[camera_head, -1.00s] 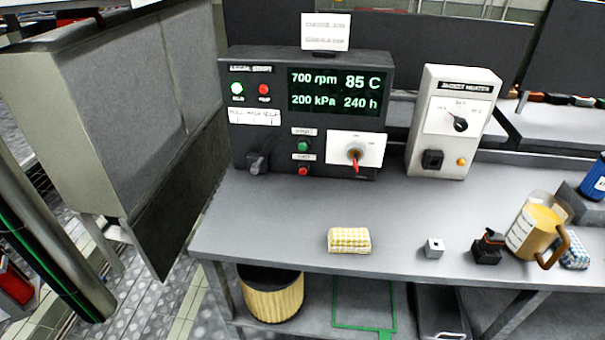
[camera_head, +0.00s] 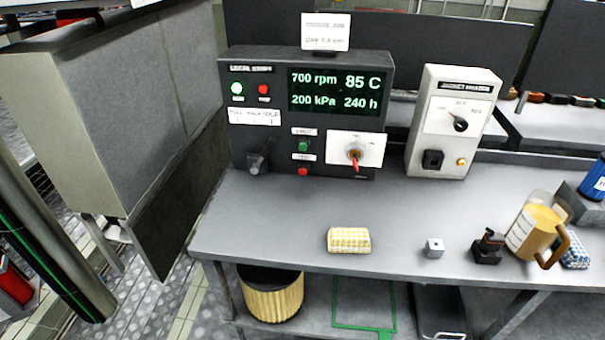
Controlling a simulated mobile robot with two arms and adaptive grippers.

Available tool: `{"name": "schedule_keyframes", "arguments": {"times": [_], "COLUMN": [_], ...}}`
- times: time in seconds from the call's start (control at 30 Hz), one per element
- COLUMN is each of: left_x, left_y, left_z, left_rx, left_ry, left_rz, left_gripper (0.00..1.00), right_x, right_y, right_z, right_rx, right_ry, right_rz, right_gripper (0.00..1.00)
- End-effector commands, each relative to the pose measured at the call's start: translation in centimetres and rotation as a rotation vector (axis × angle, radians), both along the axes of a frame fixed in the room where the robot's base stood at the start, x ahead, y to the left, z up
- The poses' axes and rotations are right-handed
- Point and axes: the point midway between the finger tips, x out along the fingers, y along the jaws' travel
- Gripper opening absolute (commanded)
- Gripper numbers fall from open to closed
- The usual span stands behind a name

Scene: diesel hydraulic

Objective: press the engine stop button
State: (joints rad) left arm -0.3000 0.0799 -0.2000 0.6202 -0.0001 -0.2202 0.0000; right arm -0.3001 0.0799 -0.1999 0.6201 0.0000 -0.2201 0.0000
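A dark local start panel (camera_head: 235,146) stands at the back of the grey bench. Its display (camera_head: 340,91) reads 700 rpm, 85 C, 200 kPa and 240 h. A red button (camera_head: 303,171) sits low on the panel under a small white label, below a green button (camera_head: 303,146). The label text is too small to read surely. A red-handled rotary switch (camera_head: 355,158) on a white plate is to their right, and a dark lever (camera_head: 259,160) is to their left. Neither of my grippers is in view.
A white heater box (camera_head: 452,122) stands right of the panel. The bench before the panel is clear.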

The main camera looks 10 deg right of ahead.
Motion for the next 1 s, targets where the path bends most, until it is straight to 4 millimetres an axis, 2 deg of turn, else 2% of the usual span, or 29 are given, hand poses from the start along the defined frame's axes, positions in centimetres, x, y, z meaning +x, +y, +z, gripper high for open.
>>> {"name": "schedule_keyframes", "arguments": {"times": [0.03,0.2,1.0], "left_x": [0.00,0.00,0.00], "left_y": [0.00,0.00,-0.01], "left_z": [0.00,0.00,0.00], "left_rx": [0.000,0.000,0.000], "left_ry": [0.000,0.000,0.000], "left_rz": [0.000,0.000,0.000], "left_gripper": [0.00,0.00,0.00], "right_x": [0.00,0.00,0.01], "right_y": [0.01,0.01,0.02], "right_z": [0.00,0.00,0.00], "right_rx": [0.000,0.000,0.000], "right_ry": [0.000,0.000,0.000], "right_rz": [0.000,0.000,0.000], "right_gripper": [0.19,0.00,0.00]}}
